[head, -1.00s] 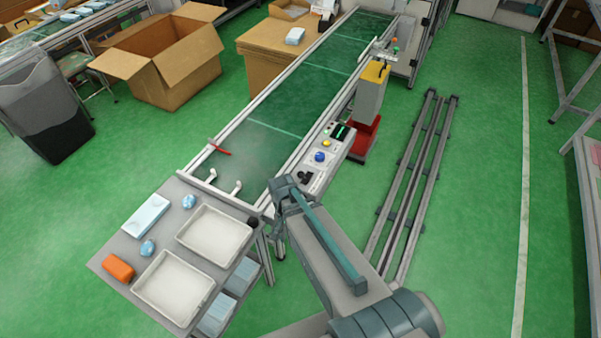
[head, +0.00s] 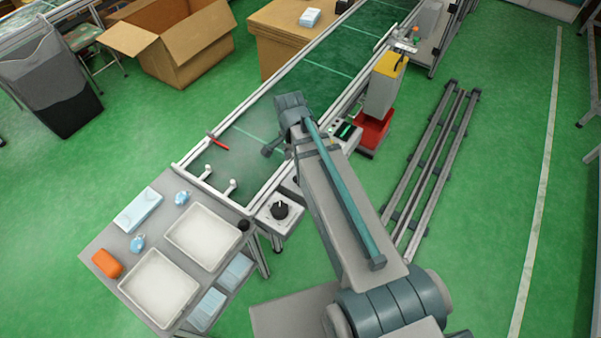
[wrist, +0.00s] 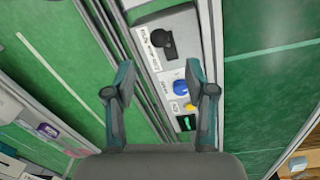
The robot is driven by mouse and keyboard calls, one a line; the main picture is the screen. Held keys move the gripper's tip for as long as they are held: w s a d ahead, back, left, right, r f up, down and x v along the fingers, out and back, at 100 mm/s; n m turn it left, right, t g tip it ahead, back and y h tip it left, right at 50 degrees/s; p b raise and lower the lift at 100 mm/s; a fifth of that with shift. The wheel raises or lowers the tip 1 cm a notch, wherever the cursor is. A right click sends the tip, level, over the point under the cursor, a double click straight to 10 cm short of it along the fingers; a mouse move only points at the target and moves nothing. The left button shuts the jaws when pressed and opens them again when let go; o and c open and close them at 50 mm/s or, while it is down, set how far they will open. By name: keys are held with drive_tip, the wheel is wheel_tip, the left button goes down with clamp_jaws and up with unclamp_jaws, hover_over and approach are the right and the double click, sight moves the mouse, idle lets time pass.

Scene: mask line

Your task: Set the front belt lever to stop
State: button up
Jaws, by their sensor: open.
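A control panel (head: 268,218) runs along the right side of the green conveyor belt (head: 240,150). A black lever-like knob (head: 281,209) sits on its near end, and it also shows in the wrist view (wrist: 161,43) beside small printed labels too blurred to read. A red lever-like piece (head: 216,142) lies at the belt's left edge. My gripper (wrist: 160,82) is open and empty in the wrist view, its fingers apart on either side of the panel with the knob ahead. In the head view my arm hides the panel's middle.
The panel also carries a blue button (wrist: 180,87), a yellow button (wrist: 191,106) and a small green display (wrist: 187,123). A yellow-topped grey post on a red base (head: 372,130) stands right of the belt. A table with white trays (head: 203,236) is front left.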

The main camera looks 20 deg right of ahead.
sight(296, 177)
drive_tip(key=shift+s+f, duration=0.15)
drive_tip(key=shift+f, duration=0.2)
drive_tip(key=shift+s+f+p, duration=0.15)
drive_tip(key=shift+f+p, duration=0.35)
drive_tip(key=shift+f, duration=1.9)
drive_tip(key=shift+s+f+p, duration=0.1)
drive_tip(key=shift+f+p, duration=0.4)
drive_tip(key=shift+f, duration=1.9)
clamp_jaws()
